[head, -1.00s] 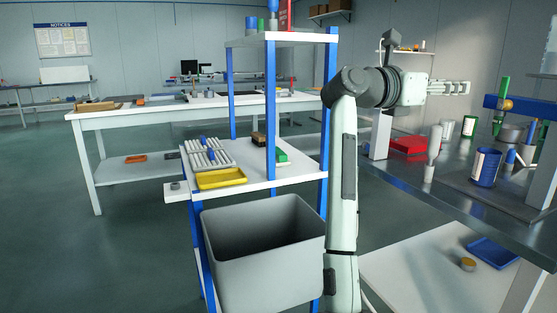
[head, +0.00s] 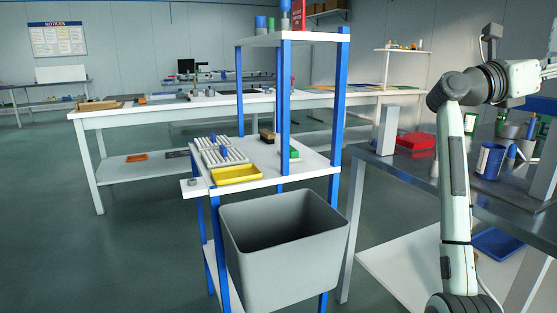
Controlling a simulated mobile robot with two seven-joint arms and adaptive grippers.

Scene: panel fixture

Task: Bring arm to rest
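My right arm (head: 453,180) stands upright at the right of the head view, with its elbow bent and the forearm pointing right. My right gripper (head: 549,71) is cut off by the right edge of the picture. Only a small part of it shows, so its fingertips and anything between them are hidden. The arm is in front of the metal workbench in the picture. My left gripper is not in view.
A shelf cart with blue posts (head: 284,110) holds a yellow tray (head: 237,175) and a grey bin (head: 285,255). The metal workbench (head: 400,172) carries a red box (head: 416,141) and a blue container (head: 489,161). Open floor (head: 120,250) lies to the left.

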